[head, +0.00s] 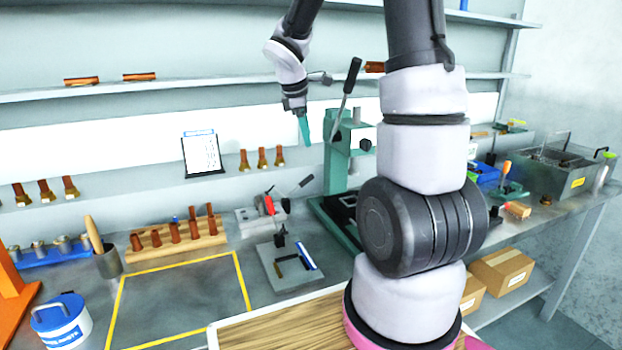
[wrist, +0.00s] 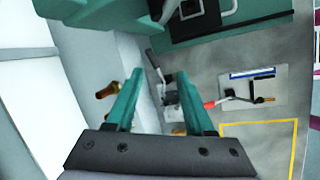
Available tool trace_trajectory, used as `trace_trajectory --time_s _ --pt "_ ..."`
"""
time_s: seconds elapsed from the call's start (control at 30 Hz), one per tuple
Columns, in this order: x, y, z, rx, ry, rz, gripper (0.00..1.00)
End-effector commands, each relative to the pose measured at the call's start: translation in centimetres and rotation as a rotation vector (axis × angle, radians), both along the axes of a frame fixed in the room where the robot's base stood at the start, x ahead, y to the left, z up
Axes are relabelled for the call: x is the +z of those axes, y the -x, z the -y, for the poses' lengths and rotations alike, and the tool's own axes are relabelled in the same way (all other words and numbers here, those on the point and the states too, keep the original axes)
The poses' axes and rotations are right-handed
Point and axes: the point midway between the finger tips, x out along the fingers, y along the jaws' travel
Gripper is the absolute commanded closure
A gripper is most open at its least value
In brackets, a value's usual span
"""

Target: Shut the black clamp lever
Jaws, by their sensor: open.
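The black clamp lever (head: 303,184) slants up to the right from a small grey clamp fixture (head: 246,217) on the bench. In the wrist view its black grip (wrist: 154,58) shows just beyond my fingertips, with a thin shaft running to the fixture. A red lever (head: 269,205) is on the same fixture; it also shows in the wrist view (wrist: 209,104). My gripper (head: 305,130) is open, its teal fingers (wrist: 160,72) pointing down, above the lever and apart from it.
A green press (head: 337,165) with a long raised handle stands close right of the lever. A grey plate (head: 287,279) with a black upright part and a blue-white bar lies in front. A wooden rack (head: 175,243) stands left. The yellow-outlined area (head: 180,300) is clear.

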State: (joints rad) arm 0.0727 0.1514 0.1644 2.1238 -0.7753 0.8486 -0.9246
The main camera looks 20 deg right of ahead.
Motion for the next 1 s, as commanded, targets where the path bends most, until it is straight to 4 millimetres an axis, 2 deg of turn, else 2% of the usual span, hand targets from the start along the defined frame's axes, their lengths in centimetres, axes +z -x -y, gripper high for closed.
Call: trace_trajectory --time_s 0.03,0.1,0.3,0.57,1.0 --pt "-1.7 -1.2 0.2 0.075 0.031 -0.043 0.47" --pt "-3.5 -2.6 0.3 0.178 0.072 -0.089 0.47" --pt "-6.9 -5.0 0.6 0.369 0.141 -0.176 0.47" --pt "-9.0 -5.8 1.2 0.414 0.157 -0.197 0.47" --pt "-16.0 -7.2 4.0 0.412 0.155 -0.195 0.47"
